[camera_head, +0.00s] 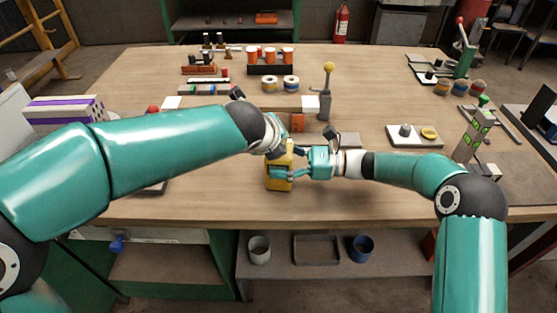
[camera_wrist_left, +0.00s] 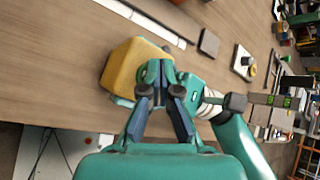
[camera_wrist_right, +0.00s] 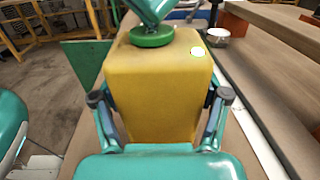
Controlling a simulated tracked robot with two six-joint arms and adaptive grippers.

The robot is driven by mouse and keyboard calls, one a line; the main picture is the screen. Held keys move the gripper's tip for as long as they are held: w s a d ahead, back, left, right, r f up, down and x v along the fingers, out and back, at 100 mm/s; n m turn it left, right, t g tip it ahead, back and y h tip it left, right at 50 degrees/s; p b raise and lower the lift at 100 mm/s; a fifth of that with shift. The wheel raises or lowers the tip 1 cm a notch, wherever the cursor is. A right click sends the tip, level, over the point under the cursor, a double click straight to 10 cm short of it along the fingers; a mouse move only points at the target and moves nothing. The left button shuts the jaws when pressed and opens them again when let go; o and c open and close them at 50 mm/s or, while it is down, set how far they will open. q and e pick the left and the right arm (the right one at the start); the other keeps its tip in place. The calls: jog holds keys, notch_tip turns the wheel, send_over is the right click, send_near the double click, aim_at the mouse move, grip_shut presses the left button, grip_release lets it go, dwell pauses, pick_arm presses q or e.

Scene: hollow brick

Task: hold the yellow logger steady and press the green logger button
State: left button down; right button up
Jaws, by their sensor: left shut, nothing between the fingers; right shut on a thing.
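The yellow logger (camera_head: 279,172) stands upright on the bench near its front middle, and it also shows in the left wrist view (camera_wrist_left: 134,66). My right gripper (camera_wrist_right: 160,103) is shut on the yellow logger (camera_wrist_right: 158,85), one finger on each side. The green logger button (camera_wrist_right: 152,37) is a round disc on its top. My left gripper (camera_wrist_left: 155,85) is shut and empty, with its tips over the logger's top. In the right wrist view a teal part of it is right over the button; I cannot tell whether they touch.
A white plate with a grey knob and a yellow part (camera_head: 414,136) lies at right. The front bench edge is clear.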

dwell(0.4)
pick_arm(q)
jog(key=shift+r, duration=0.4)
jog(key=shift+r, duration=3)
pick_arm(e)
jog(key=o, duration=1.4)
jog(key=shift+d, duration=0.1)
